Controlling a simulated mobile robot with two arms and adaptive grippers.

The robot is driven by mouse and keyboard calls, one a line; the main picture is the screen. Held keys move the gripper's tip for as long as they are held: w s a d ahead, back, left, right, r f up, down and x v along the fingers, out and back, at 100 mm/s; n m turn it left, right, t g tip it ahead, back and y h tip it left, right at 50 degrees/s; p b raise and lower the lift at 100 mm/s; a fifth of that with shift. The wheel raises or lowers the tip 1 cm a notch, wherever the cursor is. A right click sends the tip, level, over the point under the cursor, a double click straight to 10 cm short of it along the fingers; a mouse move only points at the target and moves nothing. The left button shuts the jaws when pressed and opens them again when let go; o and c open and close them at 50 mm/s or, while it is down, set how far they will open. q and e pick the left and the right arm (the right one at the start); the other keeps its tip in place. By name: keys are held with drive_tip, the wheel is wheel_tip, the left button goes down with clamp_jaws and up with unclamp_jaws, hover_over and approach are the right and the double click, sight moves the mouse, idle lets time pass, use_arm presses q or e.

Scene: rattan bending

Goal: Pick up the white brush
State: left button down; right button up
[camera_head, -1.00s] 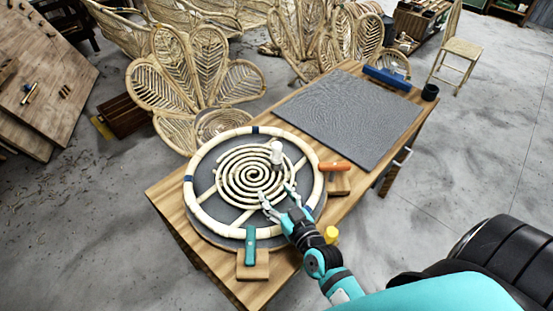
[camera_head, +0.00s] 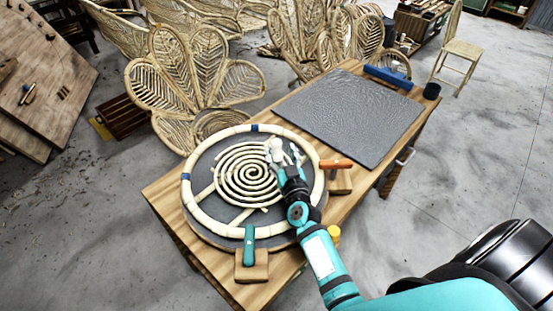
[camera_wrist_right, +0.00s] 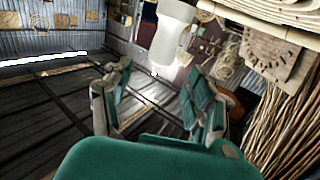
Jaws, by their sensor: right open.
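The white brush (camera_head: 275,147) stands over the right part of the rattan spiral (camera_head: 245,178) on the round frame. My right gripper (camera_head: 284,155) is at the brush, its fingers open and close around it in the head view, partly overlapping it. In the right wrist view the white brush (camera_wrist_right: 172,38) is ahead, its narrow end close to the gap between the open fingers of the right gripper (camera_wrist_right: 160,72). I cannot tell whether a finger touches it. My left gripper is not in view.
The wooden table (camera_head: 168,200) carries the round frame, an orange-handled tool (camera_head: 335,164), a teal-handled clamp (camera_head: 249,246) and a yellow piece (camera_head: 334,234). A grey mat (camera_head: 350,115), a blue bar (camera_head: 388,77) and a dark cup (camera_head: 431,91) are at the far end.

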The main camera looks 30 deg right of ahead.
sight(278, 146)
drive_tip(key=x, duration=0.1)
drive_tip(key=b+x, duration=0.1)
drive_tip(key=x, duration=0.1)
drive_tip(key=b+x, duration=0.1)
drive_tip(key=x, duration=0.1)
drive_tip(key=shift+w+d+f, duration=0.1)
drive_tip(key=shift+w+f, duration=0.1)
drive_tip(key=shift+f, duration=0.1)
drive_tip(key=shift+s+r, duration=0.1)
drive_tip(key=shift+s, duration=0.05)
drive_tip(key=shift+c, duration=0.6)
clamp_jaws()
